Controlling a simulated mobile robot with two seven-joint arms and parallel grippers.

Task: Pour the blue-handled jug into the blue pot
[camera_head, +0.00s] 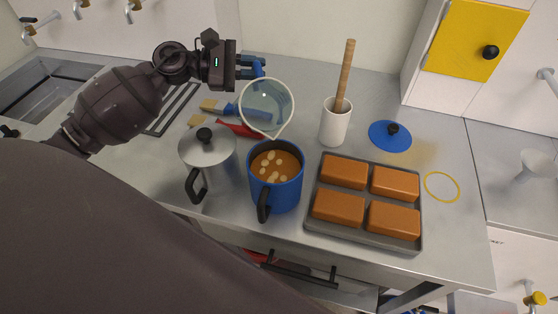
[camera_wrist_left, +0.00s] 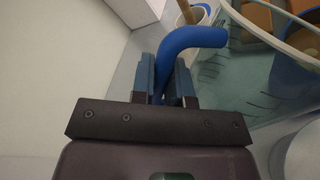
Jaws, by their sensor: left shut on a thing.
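The clear jug (camera_head: 268,102) with a blue handle is at the back of the counter, behind the blue pot. My left gripper (camera_head: 250,68) is shut on its blue handle. The handle (camera_wrist_left: 190,40) passes between both fingers in the left wrist view, where the jug's clear wall (camera_wrist_left: 230,75) shows to the right. The jug's spout points toward the blue pot (camera_head: 274,190). The pot is uncovered and holds an orange-brown liquid with pale pieces floating in it. I cannot tell whether the jug touches the counter. My right gripper is not in view.
A lidded metal pot (camera_head: 207,160) stands left of the blue pot. A tray (camera_head: 313,228) with several brown blocks is to the right. A white mortar (camera_head: 334,122) with a wooden pestle stands behind it. A blue lid (camera_head: 381,138) lies right of that. Brushes (camera_head: 213,106) lie by the jug.

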